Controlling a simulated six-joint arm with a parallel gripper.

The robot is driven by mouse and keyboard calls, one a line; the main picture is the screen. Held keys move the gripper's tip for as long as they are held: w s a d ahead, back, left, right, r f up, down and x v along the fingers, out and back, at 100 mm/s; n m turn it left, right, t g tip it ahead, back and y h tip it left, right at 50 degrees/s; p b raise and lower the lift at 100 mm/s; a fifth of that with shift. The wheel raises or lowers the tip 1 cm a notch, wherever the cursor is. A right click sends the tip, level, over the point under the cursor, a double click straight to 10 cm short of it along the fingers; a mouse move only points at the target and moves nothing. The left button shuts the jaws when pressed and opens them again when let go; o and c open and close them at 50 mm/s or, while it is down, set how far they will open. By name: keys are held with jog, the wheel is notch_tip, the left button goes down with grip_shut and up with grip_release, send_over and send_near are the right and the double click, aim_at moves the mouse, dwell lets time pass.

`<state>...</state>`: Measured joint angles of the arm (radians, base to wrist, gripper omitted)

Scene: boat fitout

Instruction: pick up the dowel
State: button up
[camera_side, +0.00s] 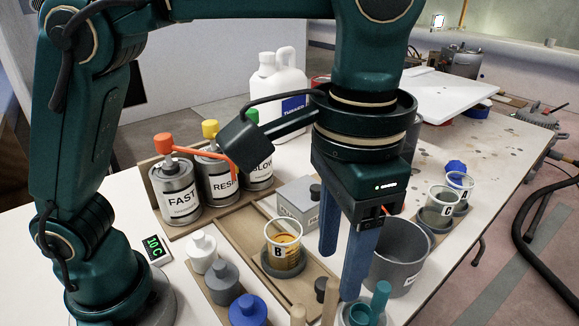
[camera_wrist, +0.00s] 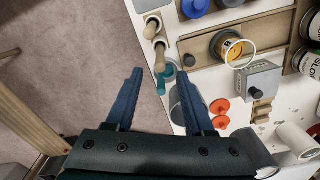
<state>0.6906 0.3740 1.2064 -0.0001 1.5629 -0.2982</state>
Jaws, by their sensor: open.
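Two pale wooden sticks stand at the table's front edge in the side view, one at the left (camera_side: 298,316) and one closer to my gripper (camera_side: 330,303). Either could be the dowel; I cannot tell which. They also show in the wrist view, the upper stick (camera_wrist: 152,24) and the lower stick (camera_wrist: 159,52). A teal stick (camera_side: 380,299) stands just right of them. My gripper (camera_side: 339,277) points down, open, with blue fingers above this edge. In the wrist view the teal piece (camera_wrist: 165,76) shows between the fingertips (camera_wrist: 160,72). Nothing is visibly held.
A grey bucket (camera_side: 401,252) stands close right of the fingers. A cup marked B (camera_side: 284,252) and a grey box (camera_side: 298,199) are behind. Labelled cans (camera_side: 177,192) and white, grey and blue-capped bottles (camera_side: 222,283) stand left. Beyond the edge is carpet (camera_wrist: 80,70).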

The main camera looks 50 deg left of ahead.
aim_at(331, 302)
jog(key=shift+f, duration=4.25)
grip_shut()
